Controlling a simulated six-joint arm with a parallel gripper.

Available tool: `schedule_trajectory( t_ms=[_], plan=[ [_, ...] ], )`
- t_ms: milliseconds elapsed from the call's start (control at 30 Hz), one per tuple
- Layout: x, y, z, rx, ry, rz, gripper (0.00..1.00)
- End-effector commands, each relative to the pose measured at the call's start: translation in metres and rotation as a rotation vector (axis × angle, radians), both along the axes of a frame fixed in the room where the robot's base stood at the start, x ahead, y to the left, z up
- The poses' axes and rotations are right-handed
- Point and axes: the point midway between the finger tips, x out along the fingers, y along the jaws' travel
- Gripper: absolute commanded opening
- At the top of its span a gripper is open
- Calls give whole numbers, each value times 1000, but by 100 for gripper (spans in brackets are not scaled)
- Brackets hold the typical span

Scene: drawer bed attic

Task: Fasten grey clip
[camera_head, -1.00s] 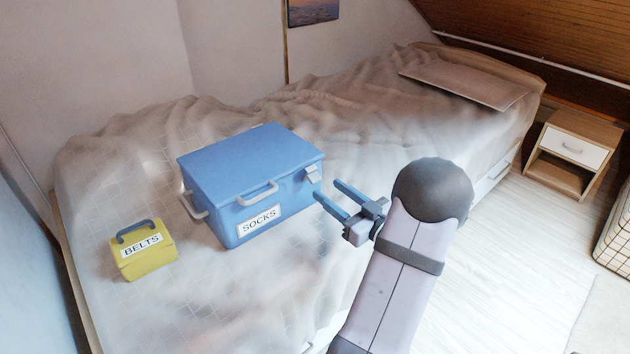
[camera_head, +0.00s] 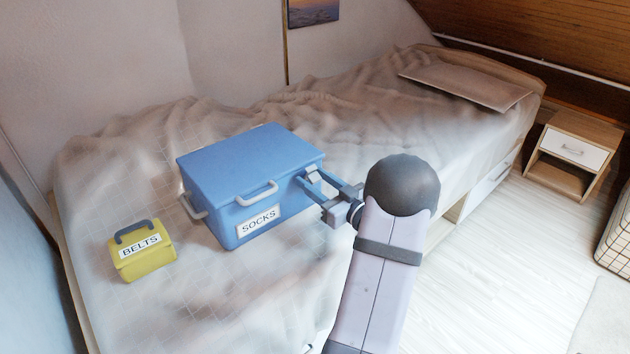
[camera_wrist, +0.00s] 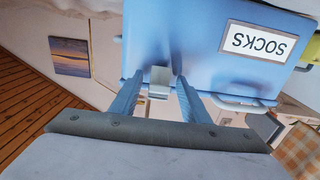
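A blue box (camera_head: 240,176) labelled SOCKS stands on the bed with its lid lying closed on top. A grey clip (camera_head: 312,171) sits high on its right side, near the lid edge. My gripper (camera_head: 312,180) is at that side, fingers pointing at the clip. In the wrist view the clip (camera_wrist: 159,81) lies between the tips of my gripper (camera_wrist: 158,82), whose fingers are spread with gaps on both sides. I cannot tell whether either finger touches the box, or whether the clip is latched.
A small yellow BELTS box (camera_head: 142,252) with a grey handle stands left on the bed (camera_head: 230,305). Grey handles (camera_head: 257,193) stick out of the blue box. A nightstand (camera_head: 573,150) is at the far right. The bed behind the box is clear.

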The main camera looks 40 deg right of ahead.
Motion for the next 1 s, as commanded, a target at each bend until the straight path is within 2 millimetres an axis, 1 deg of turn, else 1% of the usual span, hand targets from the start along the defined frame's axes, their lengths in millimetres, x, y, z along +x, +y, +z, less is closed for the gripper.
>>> schedule_trajectory(
  t_ms=[33,133,167,367,567,733,1000],
  plan=[
    [0,0,0,0,0,0,29],
    [0,0,0,0,0,0,6],
    [0,0,0,0,0,0,2],
    [0,0,3,0,12,0,2],
    [2,0,10,3,76,0,3],
    [3,0,8,3,123,0,3],
    [3,0,5,3,132,-1,3]
  ],
)
